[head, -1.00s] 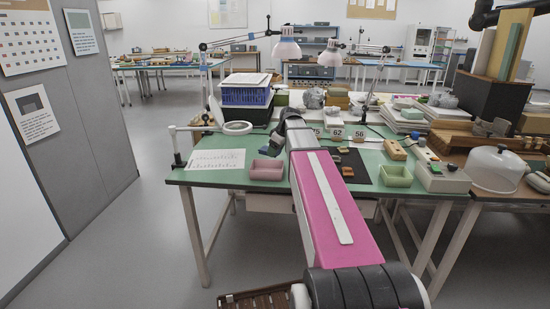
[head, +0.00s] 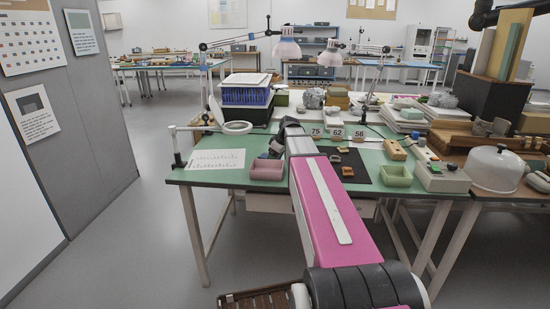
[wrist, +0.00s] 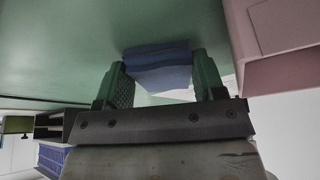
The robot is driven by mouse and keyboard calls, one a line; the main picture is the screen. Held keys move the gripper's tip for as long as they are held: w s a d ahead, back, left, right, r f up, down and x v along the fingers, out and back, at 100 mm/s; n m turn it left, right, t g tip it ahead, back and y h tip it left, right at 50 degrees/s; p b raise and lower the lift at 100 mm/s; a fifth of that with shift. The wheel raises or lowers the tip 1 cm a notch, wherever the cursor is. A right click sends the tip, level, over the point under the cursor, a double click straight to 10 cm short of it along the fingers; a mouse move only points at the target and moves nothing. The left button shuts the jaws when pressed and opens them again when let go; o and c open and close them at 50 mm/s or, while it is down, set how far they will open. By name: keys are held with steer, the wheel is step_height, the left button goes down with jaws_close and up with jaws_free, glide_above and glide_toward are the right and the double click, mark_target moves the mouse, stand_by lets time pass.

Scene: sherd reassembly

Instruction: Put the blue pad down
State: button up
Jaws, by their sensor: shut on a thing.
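The blue pad (wrist: 158,68) is held between the two green fingers of my gripper (wrist: 160,78) in the wrist view. The fingers are shut on its sides. The green tabletop (wrist: 60,50) fills the view beyond the pad; I cannot tell whether the pad touches it. In the head view my gripper (head: 274,146) is low over the green table, just behind the pink tray (head: 266,170) and right of the white printed sheet (head: 217,160). My arm and gripper hide most of the pad there.
The pink tray's wall (wrist: 265,80) is close on the right in the wrist view. A dark mat (head: 358,174) with several small sherds lies right of my arm, beside a green tray (head: 396,176). A blue crate (head: 246,97) and a ring magnifier (head: 237,128) stand behind.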

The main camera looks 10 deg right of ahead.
steer(key=shift+s+f, duration=0.1)
steer(key=shift+f, duration=0.35)
steer(key=o, duration=0.6)
steer(key=shift+f, duration=0.1)
steer(key=shift+r, duration=0.25)
steer(key=v, duration=1.2)
steer(key=shift+r, duration=0.4)
